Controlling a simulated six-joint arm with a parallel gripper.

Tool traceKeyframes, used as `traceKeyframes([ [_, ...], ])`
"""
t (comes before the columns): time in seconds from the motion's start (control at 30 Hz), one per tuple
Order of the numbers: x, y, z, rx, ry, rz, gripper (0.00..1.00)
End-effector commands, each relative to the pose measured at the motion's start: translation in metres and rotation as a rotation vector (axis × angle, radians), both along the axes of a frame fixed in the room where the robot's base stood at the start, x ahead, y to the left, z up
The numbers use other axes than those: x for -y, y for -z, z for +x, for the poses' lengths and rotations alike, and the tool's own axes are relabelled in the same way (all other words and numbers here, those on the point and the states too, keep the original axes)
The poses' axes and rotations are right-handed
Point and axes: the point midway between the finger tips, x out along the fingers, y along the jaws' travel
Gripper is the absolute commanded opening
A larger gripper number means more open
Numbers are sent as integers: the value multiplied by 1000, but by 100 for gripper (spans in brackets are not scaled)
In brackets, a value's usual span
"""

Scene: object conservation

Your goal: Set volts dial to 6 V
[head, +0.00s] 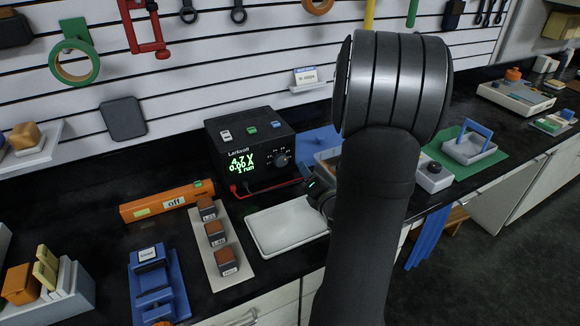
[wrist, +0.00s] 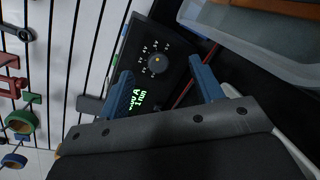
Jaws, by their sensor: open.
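The black power supply (head: 237,128) stands at the back of the bench. Its green display reads 4.7 V and 0.00 A. The volts dial (head: 281,160) is a round dark knob on the right of its front face, ringed by small white marks. The dial is beyond the fingertips, nearer the left finger in that view. In the head view my arm hides most of the gripper.
A white tray (head: 285,232) lies in front of the supply. Left of it, several brown blocks stand on a pale board (head: 232,270). A red lead (head: 262,187) runs along the supply's base. A translucent bin (wrist: 255,40) is near the right finger in the wrist view.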

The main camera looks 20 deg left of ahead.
Motion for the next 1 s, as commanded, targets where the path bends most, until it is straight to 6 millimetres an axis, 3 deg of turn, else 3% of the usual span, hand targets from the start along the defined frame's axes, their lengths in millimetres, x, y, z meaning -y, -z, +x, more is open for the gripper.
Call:
traceKeyframes([
  [0.03,-8,-17,10,-20,32,17,60],
  [0.2,-14,-45,42,-184,194,127,60],
  [0.5,1,-50,87,-569,499,399,60],
  [0.77,1,-53,102,-908,732,662,60],
  [1.0,-23,-72,95,-1305,949,935,60],
])
